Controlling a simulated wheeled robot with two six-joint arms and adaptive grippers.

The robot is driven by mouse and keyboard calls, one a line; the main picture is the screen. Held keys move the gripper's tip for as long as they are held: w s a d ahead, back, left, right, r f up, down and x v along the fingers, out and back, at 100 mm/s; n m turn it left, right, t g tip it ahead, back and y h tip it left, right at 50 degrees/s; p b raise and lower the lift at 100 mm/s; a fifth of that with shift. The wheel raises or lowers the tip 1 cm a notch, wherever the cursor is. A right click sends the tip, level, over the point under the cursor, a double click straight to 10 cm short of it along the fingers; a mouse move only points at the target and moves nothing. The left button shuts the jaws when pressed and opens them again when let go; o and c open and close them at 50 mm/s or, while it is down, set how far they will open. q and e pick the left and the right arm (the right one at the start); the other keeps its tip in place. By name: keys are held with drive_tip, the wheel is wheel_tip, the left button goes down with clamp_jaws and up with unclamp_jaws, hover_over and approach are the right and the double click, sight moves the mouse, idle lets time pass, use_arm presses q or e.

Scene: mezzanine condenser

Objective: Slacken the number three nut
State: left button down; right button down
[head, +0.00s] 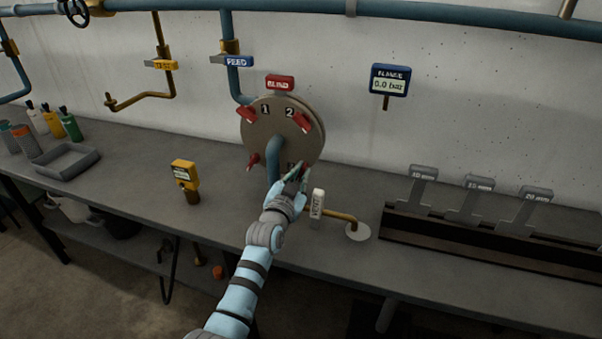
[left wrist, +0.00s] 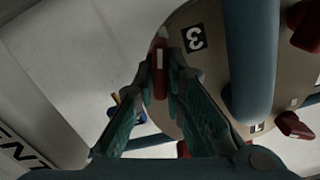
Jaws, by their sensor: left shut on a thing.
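The round flange plate (head: 262,128) stands upright at the back of the bench with red nuts around its rim. Its 1 and 2 labels show in the head view. My left gripper (head: 294,174) is at its lower right, mostly covering the nut there. In the left wrist view, the label 3 (left wrist: 195,37) sits beside the red number three nut (left wrist: 160,72). My left gripper (left wrist: 162,88) is shut on this nut, one green-padded finger on each side. Other red nuts (left wrist: 294,126) stand clear of the fingers. My right gripper is not in view.
A blue pipe (head: 273,160) runs down in front of the plate. A white vent tag (head: 317,203) and brass pipe (head: 340,216) stand close right of my gripper. The flange gauge (head: 389,80) reads 0.0 bar. A tool rack (head: 480,238) is at right; a yellow meter (head: 185,175) at left.

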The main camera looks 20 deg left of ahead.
use_arm(q)
drive_tip(key=n+p, duration=0.1)
drive_tip(key=n, duration=0.2)
drive_tip(key=n+p, duration=0.1)
drive_tip(key=n, duration=0.3)
drive_tip(key=shift+a, duration=0.15)
drive_tip(key=n, duration=0.3)
drive_tip(key=shift+n+p, duration=0.3)
drive_tip(key=shift+n, duration=0.1)
drive_tip(key=shift+a+f+n, duration=0.1)
drive_tip(key=shift+n, duration=1.9)
drive_tip(key=c, duration=1.7)
unclamp_jaws()
drive_tip(key=shift+o, duration=0.2)
drive_tip(key=shift+s, duration=0.1)
